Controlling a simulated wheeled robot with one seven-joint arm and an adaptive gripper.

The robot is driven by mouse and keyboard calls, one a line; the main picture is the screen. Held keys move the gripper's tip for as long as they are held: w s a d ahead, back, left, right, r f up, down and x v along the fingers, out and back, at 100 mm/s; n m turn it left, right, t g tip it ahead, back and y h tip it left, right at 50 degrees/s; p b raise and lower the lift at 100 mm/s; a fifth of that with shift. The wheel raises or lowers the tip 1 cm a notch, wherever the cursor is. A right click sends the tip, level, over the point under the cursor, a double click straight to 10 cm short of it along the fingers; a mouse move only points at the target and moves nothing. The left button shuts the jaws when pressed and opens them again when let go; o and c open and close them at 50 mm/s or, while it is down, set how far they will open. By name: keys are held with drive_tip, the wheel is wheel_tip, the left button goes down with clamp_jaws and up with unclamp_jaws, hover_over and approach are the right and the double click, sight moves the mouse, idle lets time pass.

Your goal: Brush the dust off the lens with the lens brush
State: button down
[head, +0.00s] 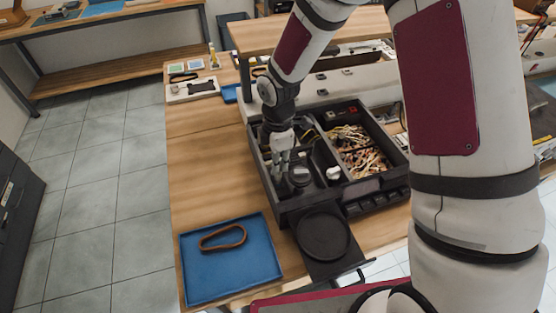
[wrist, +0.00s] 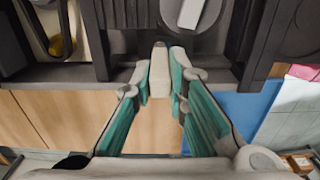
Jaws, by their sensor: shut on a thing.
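My gripper (wrist: 160,88) is shut on a slim pale piece (wrist: 160,68) with a darker tip, which looks like the lens brush. In the head view my gripper (head: 284,160) reaches down into the left part of the open black hi-fi (head: 280,208). The held piece cannot be told apart there. In the wrist view the piece points at a grey round part (wrist: 205,14) with a white rectangle on it, inside the hi-fi. I cannot tell whether they touch. I cannot make out the lens or its dust.
The hi-fi's drawer with a round black recess (head: 323,236) sticks out at the front. A blue tray (head: 196,290) with a brown belt (head: 222,238) lies front left. Bundled wires (head: 362,160) fill the hi-fi's right part. The wooden bench (head: 195,150) is clear at left.

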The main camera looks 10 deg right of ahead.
drive_tip(key=shift+s+d+f+p, duration=0.15)
drive_tip(key=shift+s+p, duration=0.3)
drive_tip(key=shift+s, duration=0.45)
idle(0.6)
drive_tip(key=shift+r, duration=0.3)
drive_tip(key=shift+w, duration=0.15)
idle(0.6)
drive_tip(key=shift+f, duration=0.25)
idle(1.0)
drive_tip(key=shift+w+b, duration=0.55)
drive_tip(key=shift+w, duration=0.3)
drive_tip(key=shift+r, duration=0.35)
idle(0.8)
wheel_tip(320, 180, up, 12)
drive_tip(key=p, duration=0.3)
drive_tip(key=shift+p, duration=0.4)
idle(0.6)
drive_tip(key=shift+f, duration=0.1)
